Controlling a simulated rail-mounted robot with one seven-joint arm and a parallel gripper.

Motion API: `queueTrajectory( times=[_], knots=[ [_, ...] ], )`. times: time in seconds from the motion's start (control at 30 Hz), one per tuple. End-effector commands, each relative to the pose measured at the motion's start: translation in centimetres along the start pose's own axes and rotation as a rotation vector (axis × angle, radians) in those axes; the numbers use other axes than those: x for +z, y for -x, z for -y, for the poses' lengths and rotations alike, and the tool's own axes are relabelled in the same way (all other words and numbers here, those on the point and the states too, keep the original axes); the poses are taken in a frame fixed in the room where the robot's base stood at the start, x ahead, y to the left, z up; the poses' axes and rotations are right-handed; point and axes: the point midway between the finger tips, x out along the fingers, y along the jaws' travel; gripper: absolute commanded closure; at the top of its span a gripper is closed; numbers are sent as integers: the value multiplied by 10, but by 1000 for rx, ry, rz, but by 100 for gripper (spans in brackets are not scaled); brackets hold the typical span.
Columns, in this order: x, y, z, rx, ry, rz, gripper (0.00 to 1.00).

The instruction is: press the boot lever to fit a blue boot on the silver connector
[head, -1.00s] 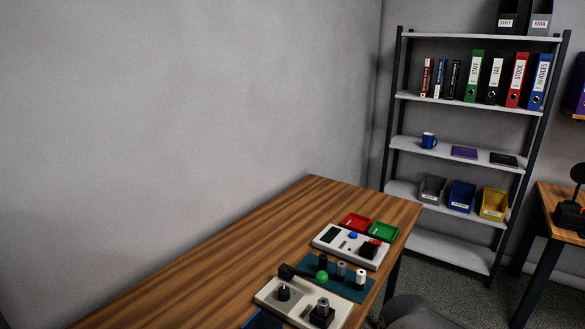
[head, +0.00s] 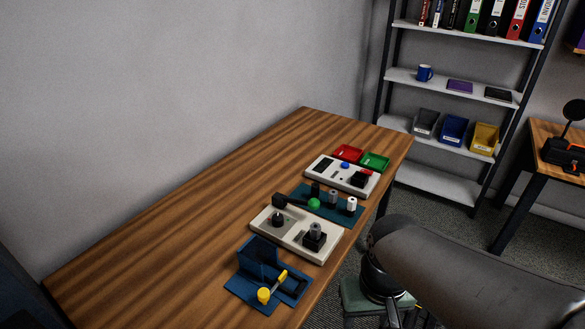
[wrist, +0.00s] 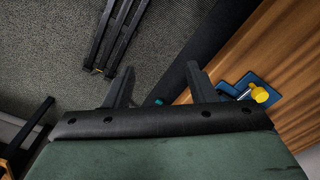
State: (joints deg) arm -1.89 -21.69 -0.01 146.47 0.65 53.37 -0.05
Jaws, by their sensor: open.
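A silver-grey connector (head: 316,229) stands upright in a black holder on the beige station (head: 297,246). A blue fixture (head: 255,284) with a yellow-knobbed lever (head: 264,295) sits at the table's near end. I cannot tell from the pictures which lever is the boot lever. No separate blue boot can be made out. My gripper (wrist: 160,68) is open and empty in the wrist view, over the floor beside the table edge. The yellow knob (wrist: 259,94) shows to its right.
A teal mat (head: 300,205) holds black, grey and white upright parts. Behind it are a beige box with a blue button (head: 345,165), a red tray (head: 348,151) and a green tray (head: 376,162). The table's left part (head: 170,235) is clear. A shelf (head: 455,128) stands behind.

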Motion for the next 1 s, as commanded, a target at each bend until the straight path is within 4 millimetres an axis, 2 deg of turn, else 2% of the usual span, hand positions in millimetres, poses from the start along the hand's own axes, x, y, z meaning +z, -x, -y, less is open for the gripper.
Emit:
queueTrajectory(
  times=[0.43, 0.47, 0.63, 1.0],
  knots=[
    [0, 0, 0, 0, 0, 0, 49],
    [0, 0, 0, 0, 0, 0, 52],
    [0, 0, 0, 0, 0, 0, 99],
    [0, 0, 0, 0, 0, 0, 100]
  ],
)
